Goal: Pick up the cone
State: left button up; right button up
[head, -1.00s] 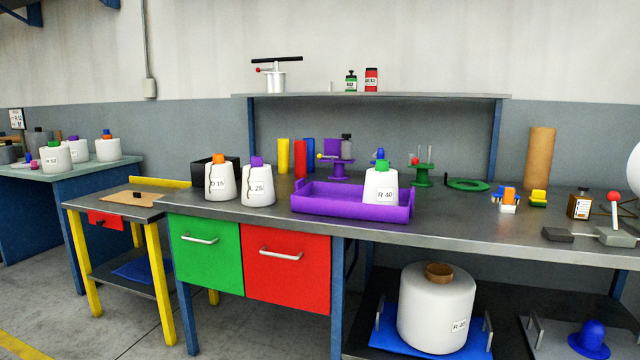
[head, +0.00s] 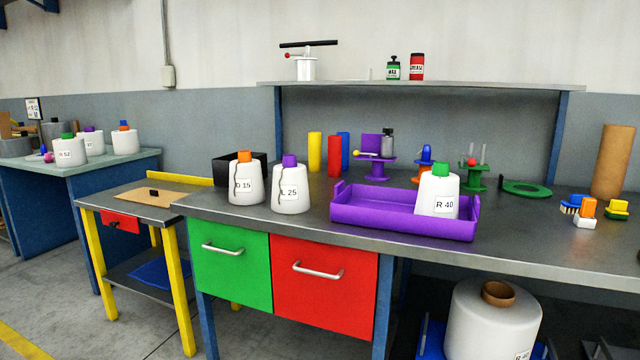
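Several white yarn cones are in the head view, and I cannot tell which one the task means. A cone with an orange top labelled D 15 (head: 246,184) and one with a purple top labelled L 25 (head: 291,191) stand upright side by side on the workbench. A green-topped cone labelled R 40 (head: 438,196) stands in the purple tray (head: 375,219). More cones, including a green-topped one labelled R 52 (head: 70,154), stand on the left table. Neither of my grippers is in view.
A large white bobbin (head: 490,325) sits below. A low side table (head: 140,212) stands left of the bench.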

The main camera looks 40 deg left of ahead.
aim_at(290, 190)
jog(key=i+j+z, duration=0.2)
jog(key=j, duration=0.35)
jog(key=j+z, duration=0.15)
jog(key=j, duration=0.4)
jog(key=i+j, duration=0.1)
jog(key=j, duration=0.45)
jog(key=i+j+z, duration=0.1)
jog(key=j, duration=0.45)
